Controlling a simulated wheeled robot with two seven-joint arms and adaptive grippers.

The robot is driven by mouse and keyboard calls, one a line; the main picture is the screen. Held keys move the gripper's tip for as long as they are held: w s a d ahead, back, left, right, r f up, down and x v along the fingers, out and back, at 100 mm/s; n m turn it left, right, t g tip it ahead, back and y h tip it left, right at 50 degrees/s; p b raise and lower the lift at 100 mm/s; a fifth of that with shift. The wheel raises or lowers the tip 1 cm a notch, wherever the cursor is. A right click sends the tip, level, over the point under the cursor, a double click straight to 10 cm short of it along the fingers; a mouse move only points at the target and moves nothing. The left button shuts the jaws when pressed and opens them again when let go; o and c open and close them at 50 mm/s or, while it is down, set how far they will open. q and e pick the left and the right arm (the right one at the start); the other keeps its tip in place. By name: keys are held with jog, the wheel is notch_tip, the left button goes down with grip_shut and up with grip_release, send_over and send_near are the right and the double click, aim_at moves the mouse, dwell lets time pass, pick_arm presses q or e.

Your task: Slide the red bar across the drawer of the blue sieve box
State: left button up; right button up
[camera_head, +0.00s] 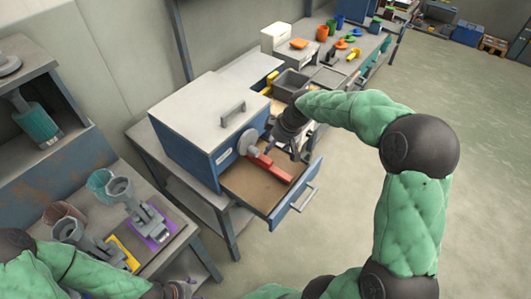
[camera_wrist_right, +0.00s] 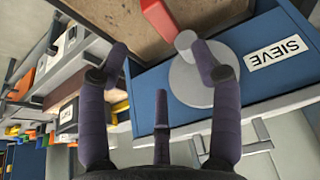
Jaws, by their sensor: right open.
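The blue sieve box (camera_head: 200,153) has a grey top with a handle, and its "SIEVE" label (camera_wrist_right: 278,53) shows in the right wrist view. Its brown-floored drawer (camera_head: 246,187) is pulled out. The red bar (camera_head: 270,170) lies in or over the drawer; its near end shows in the wrist view (camera_wrist_right: 160,18). A grey disc (camera_head: 248,142) with a small knob sits against the blue front, beside the bar. My right gripper (camera_head: 284,144) is open above the drawer, its fingers (camera_wrist_right: 160,50) near the disc and apart from the bar. My left gripper (camera_head: 180,291) is mostly cut off at the bottom edge.
A low bench at left holds grey stands on purple (camera_head: 160,222) and yellow bases, with cups. A shelf unit (camera_head: 30,100) stands at far left. Grey bins (camera_head: 290,83) and small coloured items fill the bench behind. The floor at right is clear.

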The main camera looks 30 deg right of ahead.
aim_at(264, 156)
jog(key=b+x, duration=0.3)
jog(key=x, duration=0.7)
jog(key=shift+w+f, duration=0.1)
jog(key=shift+f, duration=0.25)
